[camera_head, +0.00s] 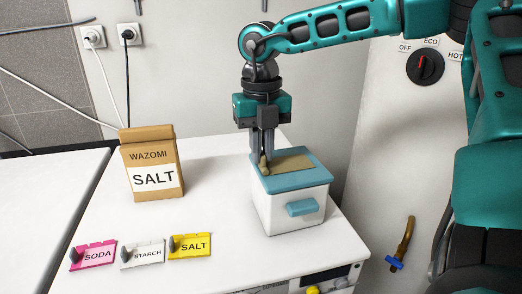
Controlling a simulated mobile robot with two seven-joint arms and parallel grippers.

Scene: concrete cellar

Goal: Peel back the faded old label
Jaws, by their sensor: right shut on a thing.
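A white box with a blue lid (310,178) and a blue front handle (302,207) stands on the white worktop. A tan label (292,163) lies on top of its lid. My right gripper (265,160) points down over the lid's left part. Its fingers are shut on the label's left end, where a small tan roll or curl shows at the fingertips. How far the label is lifted is too small to tell. My left gripper is not in view.
A brown paper bag marked WAZOMI SALT (153,165) stands at the back left. Pink SODA (94,255), white STARCH (143,253) and yellow SALT (190,246) tags lie at the front left. The worktop between bag and box is clear.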

